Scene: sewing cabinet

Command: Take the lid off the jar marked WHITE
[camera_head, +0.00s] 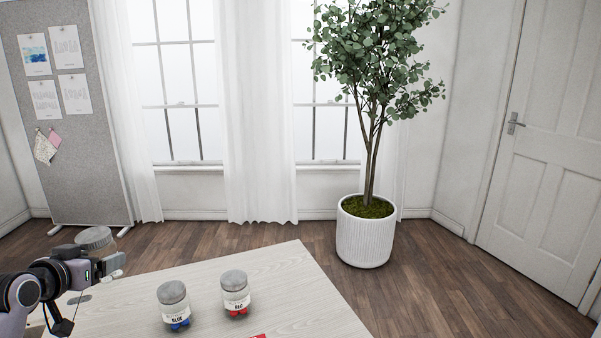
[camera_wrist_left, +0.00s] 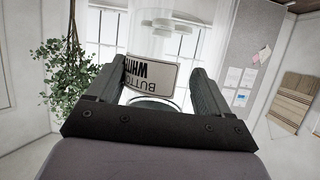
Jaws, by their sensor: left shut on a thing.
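The jar marked WHITE (camera_wrist_left: 152,75) is between the fingers of my left gripper (camera_wrist_left: 155,92) in the left wrist view, its label upside down in that picture. In the head view, my left gripper (camera_head: 108,268) is at the left, shut on this clear jar. The jar's grey lid (camera_head: 94,236) is on top, and the jar looks about upright and raised above the table. My gripper and wrist hide part of the jar in the head view. My right gripper is not in view.
The pale wood table (camera_head: 285,280) holds the BLUE jar (camera_head: 174,310) and the RED jar (camera_head: 236,297), both grey-lidded. A red thing (camera_head: 259,336) shows at the bottom edge. The table's right part is clear. A potted plant (camera_head: 365,235) stands beyond.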

